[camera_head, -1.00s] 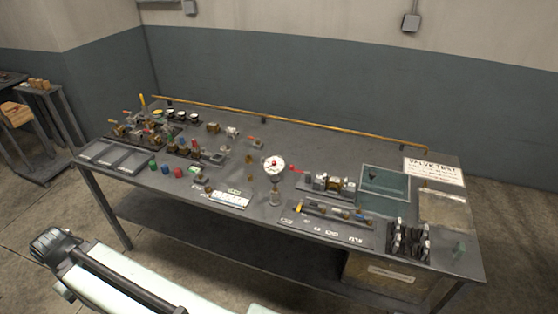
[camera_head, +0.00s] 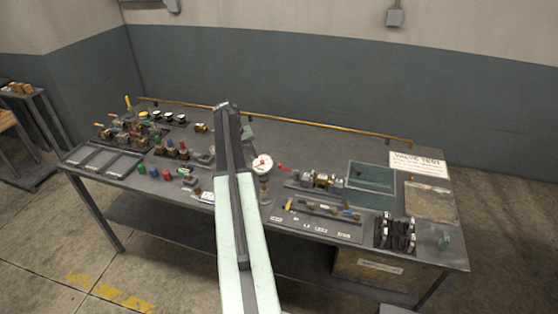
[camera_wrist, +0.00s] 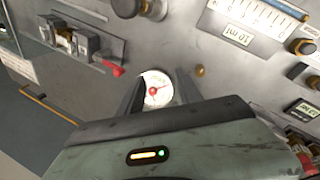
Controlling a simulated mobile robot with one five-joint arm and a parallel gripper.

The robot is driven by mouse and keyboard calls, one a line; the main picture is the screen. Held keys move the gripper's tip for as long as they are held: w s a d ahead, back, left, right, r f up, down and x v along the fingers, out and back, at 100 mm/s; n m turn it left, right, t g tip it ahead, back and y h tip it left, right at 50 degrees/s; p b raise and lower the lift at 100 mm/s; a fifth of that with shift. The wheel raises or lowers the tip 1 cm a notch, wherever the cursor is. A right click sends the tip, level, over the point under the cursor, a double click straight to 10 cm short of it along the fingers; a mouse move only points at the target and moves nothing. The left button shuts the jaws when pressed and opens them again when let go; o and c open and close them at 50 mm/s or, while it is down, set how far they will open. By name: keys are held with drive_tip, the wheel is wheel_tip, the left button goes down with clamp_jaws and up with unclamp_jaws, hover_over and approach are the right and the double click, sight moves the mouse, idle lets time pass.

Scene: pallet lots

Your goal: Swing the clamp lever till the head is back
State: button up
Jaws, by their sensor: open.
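The clamp lever has a red handle (camera_head: 283,168) that points left from a clamp fixture (camera_head: 320,181) of metal blocks on the right half of the bench. In the wrist view the red handle (camera_wrist: 113,70) and the metal fixture (camera_wrist: 72,40) are at upper left. I cannot tell the clamp head's exact position. My gripper (camera_wrist: 158,92) is open and empty, its two dark fingers apart, with a round white gauge (camera_wrist: 155,88) showing between them. The red handle is just outside the left finger, apart from it.
The gauge (camera_head: 262,164) stands upright left of the lever. Valves and colored knobs crowd the bench's left half. A brass rail (camera_head: 270,118) runs along the back.

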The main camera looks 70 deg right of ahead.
drive_tip(key=s+d+m, duration=0.1)
drive_tip(key=s+d, duration=0.6)
drive_tip(key=s, duration=0.1)
drive_tip(key=shift+g, duration=0.3)
drive_tip(key=b+x, duration=0.6)
drive_tip(key=shift+s+a+f+b, duration=0.1)
drive_tip(key=shift+f+b, duration=0.2)
drive_tip(key=shift+b, duration=0.1)
drive_tip(key=shift+s+f+b, duration=0.2)
drive_tip(key=shift+f+b, duration=0.15)
drive_tip(key=shift+f, duration=0.05)
drive_tip(key=shift+r, duration=0.1)
clamp_jaws()
drive_tip(key=shift+s+r, duration=0.1)
